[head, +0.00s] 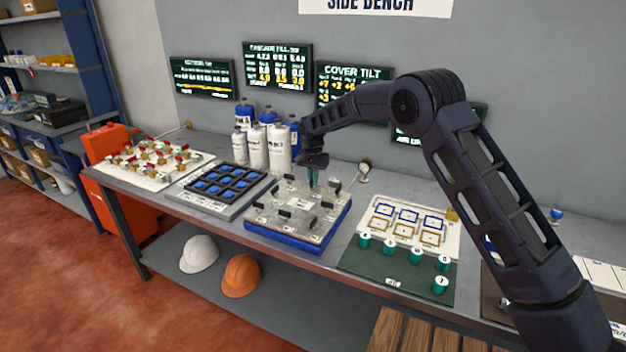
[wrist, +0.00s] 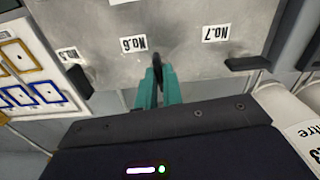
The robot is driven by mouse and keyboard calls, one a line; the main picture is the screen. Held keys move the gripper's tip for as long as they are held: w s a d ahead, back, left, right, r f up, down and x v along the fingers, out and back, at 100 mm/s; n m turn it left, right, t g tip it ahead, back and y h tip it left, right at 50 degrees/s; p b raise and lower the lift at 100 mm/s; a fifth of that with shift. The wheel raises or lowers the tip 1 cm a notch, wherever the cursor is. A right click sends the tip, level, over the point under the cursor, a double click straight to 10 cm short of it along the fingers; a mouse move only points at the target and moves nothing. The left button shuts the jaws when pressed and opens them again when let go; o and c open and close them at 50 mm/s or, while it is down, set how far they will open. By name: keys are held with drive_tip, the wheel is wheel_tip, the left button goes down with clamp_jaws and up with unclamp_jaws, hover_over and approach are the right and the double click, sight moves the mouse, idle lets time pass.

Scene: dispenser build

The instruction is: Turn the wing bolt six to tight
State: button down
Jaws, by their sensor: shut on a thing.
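The cover plate (head: 296,211) is a grey metal plate with several black wing bolts, set on a blue base on the bench. In the wrist view the plate (wrist: 185,72) shows upside-down labels No.6 and No.7. Wing bolt six (wrist: 158,62) is a dark wing beside the No.6 label. My gripper (head: 313,184) points down at the plate's far edge. Its teal fingers (wrist: 156,72) are shut on wing bolt six, hiding part of it. The No.7 bolt (wrist: 248,63) stands to the right in the wrist view, with its wing lying sideways.
White and blue bottles (head: 276,146) stand behind the plate on the left. A black tray with blue cells (head: 221,167) is to the left. A green mat with teal pegs (head: 376,263) and a white card (head: 440,238) are to the right.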

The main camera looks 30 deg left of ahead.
drive_tip(key=shift+f, duration=0.15)
drive_tip(key=c, duration=1.5)
unclamp_jaws()
drive_tip(key=shift+c, duration=0.2)
drive_tip(key=shift+r, duration=0.2)
wheel_tip(320, 180, up, 10)
drive_tip(key=shift+r, duration=0.25)
